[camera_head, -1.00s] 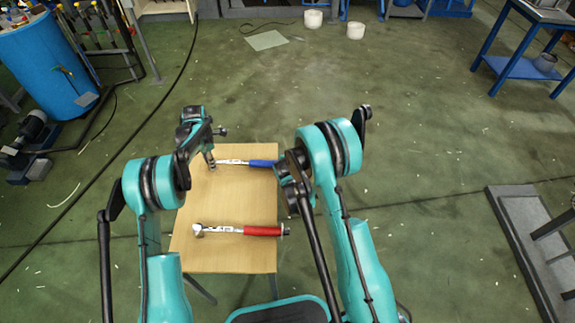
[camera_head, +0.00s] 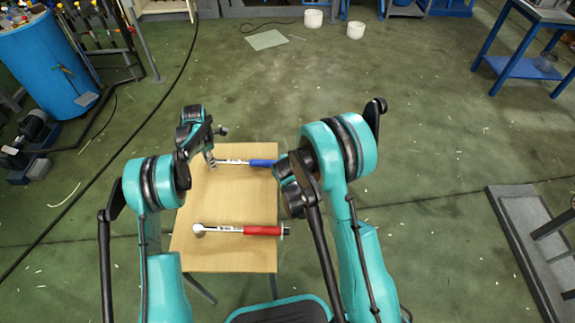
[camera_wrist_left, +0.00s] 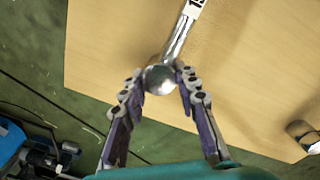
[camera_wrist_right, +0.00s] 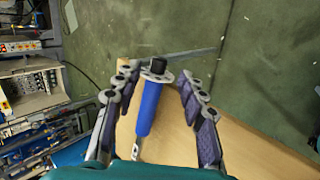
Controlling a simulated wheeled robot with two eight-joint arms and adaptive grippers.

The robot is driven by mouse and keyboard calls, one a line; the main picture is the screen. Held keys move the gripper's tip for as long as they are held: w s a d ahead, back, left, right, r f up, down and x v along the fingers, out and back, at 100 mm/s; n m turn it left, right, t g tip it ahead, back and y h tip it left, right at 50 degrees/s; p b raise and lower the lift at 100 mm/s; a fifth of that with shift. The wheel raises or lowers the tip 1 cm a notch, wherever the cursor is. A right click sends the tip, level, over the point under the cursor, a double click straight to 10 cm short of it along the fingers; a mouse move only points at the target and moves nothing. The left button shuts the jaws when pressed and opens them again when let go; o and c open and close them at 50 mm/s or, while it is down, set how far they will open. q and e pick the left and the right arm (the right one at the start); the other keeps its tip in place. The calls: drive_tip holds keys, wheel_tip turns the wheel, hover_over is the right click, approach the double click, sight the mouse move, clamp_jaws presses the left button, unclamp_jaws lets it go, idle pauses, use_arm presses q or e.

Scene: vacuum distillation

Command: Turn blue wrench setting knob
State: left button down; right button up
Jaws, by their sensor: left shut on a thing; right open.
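The blue wrench (camera_head: 262,163) lies across the far part of the wooden table, its metal head to the left and its blue handle to the right. My left gripper (camera_head: 211,166) is shut on the wrench's head; in the left wrist view its fingers (camera_wrist_left: 162,84) sit on both sides of the round metal head (camera_wrist_left: 160,79). In the right wrist view, my right gripper (camera_wrist_right: 154,82) is open, with the blue handle (camera_wrist_right: 150,106) and its dark end knob (camera_wrist_right: 159,65) between its spread fingers. The fingers do not visibly touch the knob.
A red-handled wrench (camera_head: 262,230) lies on the nearer part of the wooden table (camera_head: 225,258). Its head shows at the right edge of the left wrist view (camera_wrist_left: 303,132). A blue barrel (camera_head: 45,65) stands at the far left. The floor right of the table is mostly clear.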

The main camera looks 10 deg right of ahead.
drive_tip(key=v, duration=0.6)
drive_tip(key=shift+s+r, duration=0.2)
drive_tip(key=shift+f, duration=0.1)
